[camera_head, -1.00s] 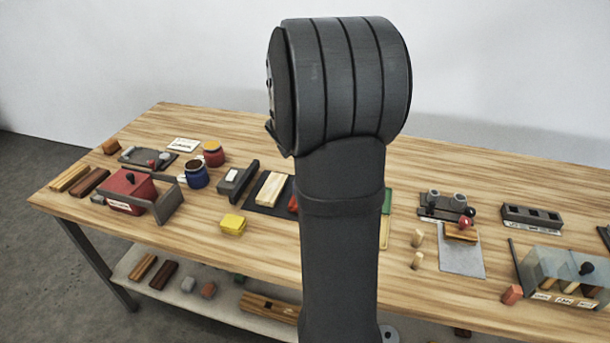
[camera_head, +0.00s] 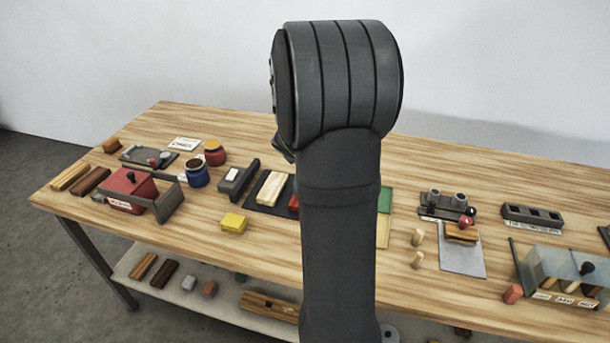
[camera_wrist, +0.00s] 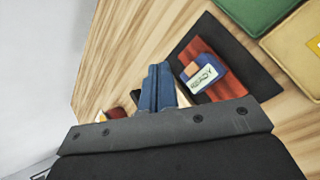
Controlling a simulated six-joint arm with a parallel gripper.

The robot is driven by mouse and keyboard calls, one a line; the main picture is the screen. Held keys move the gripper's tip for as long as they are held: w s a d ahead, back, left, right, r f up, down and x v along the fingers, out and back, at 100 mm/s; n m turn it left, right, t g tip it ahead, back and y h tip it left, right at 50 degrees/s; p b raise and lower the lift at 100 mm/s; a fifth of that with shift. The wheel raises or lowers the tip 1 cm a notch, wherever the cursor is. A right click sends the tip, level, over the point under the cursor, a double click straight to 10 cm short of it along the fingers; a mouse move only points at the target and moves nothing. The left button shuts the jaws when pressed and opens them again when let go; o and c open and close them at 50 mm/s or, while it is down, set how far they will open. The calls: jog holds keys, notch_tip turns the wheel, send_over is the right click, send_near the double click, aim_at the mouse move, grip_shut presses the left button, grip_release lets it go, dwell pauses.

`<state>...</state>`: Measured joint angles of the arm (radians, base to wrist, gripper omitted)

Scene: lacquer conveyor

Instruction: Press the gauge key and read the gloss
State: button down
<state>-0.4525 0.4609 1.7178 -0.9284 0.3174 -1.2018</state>
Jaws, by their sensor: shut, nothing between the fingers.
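My gripper (camera_wrist: 155,90) shows in the wrist view as two blue fingers, shut together and empty. To their right, a blue and orange block with a white label (camera_wrist: 201,79) lies on a reddish-brown board (camera_wrist: 222,72) on a dark mat (camera_wrist: 262,80). I take this block for the gauge; its label is too small to read surely, and I cannot make out a key or a gloss reading. The fingertips appear beside the block, apart from it. In the head view my arm hides the gripper and block; the dark mat's left part (camera_head: 262,203) shows.
A green pad (camera_wrist: 255,20) and a tan pad (camera_wrist: 298,50) lie beside the mat. A pale wood block (camera_head: 271,187) lies on the mat's left part. A yellow block (camera_head: 233,223), a red box (camera_head: 128,185) and jars (camera_head: 196,174) stand left; grey racks (camera_head: 532,218) stand right.

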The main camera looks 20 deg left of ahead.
jog(key=shift+f, duration=2.3)
jog(key=shift+f, duration=0.15)
jog(key=shift+f, duration=0.25)
jog(key=shift+f, duration=0.4)
dwell(0.7)
jog(key=shift+r, duration=0.85)
jog(key=shift+r, duration=2.5)
jog(key=shift+f, duration=0.15)
